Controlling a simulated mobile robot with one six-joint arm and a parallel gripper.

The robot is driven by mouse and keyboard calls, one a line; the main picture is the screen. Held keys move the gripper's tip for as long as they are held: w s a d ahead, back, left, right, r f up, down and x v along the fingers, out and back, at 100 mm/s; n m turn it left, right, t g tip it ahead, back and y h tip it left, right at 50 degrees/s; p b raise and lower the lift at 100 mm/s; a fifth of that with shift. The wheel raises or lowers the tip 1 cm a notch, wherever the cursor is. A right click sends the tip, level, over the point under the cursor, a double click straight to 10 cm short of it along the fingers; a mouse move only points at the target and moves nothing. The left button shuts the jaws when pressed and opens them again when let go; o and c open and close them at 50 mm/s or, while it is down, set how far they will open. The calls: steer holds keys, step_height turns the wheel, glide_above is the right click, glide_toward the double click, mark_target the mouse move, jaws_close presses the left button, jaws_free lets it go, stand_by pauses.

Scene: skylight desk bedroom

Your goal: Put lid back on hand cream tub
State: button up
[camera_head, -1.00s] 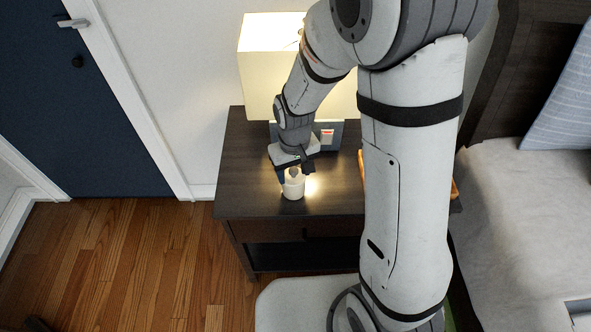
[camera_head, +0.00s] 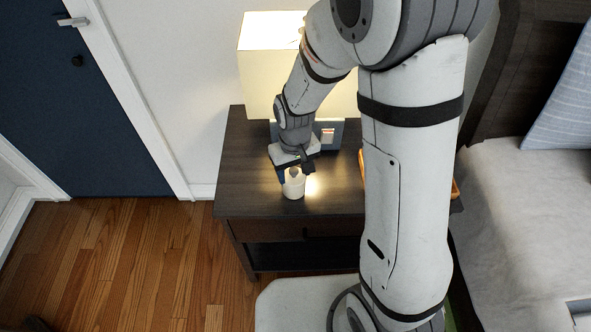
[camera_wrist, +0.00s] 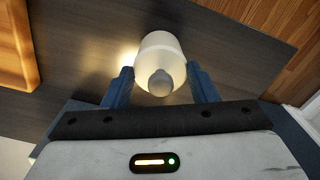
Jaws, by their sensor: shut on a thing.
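The pale hand cream tub (camera_head: 293,189) stands upright on the dark nightstand near its front. The lid (camera_head: 294,175), with a small grey knob, is over the tub's top. My gripper (camera_head: 295,171) reaches down from behind, its blue fingers on either side of the lid, shut on it. In the wrist view, the lid's knob (camera_wrist: 161,83) lies midway between the fingers, with the pale tub (camera_wrist: 159,45) in line beyond it. The seam between lid and tub is too small to make out, so I cannot tell whether the lid is fully seated.
A lit lamp (camera_head: 265,70) stands at the back of the nightstand (camera_head: 244,180). A dark blue-grey box-like object (camera_head: 335,130) is behind my gripper. An orange-brown wooden edge (camera_head: 455,187) shows right of my arm. The nightstand's left side is clear.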

steer(key=o, duration=1.5)
steer(key=shift+r, duration=0.15)
steer(key=shift+r+p, duration=2.6)
steer(key=shift+r, duration=0.75)
jaws_close()
steer(key=shift+f, duration=0.2)
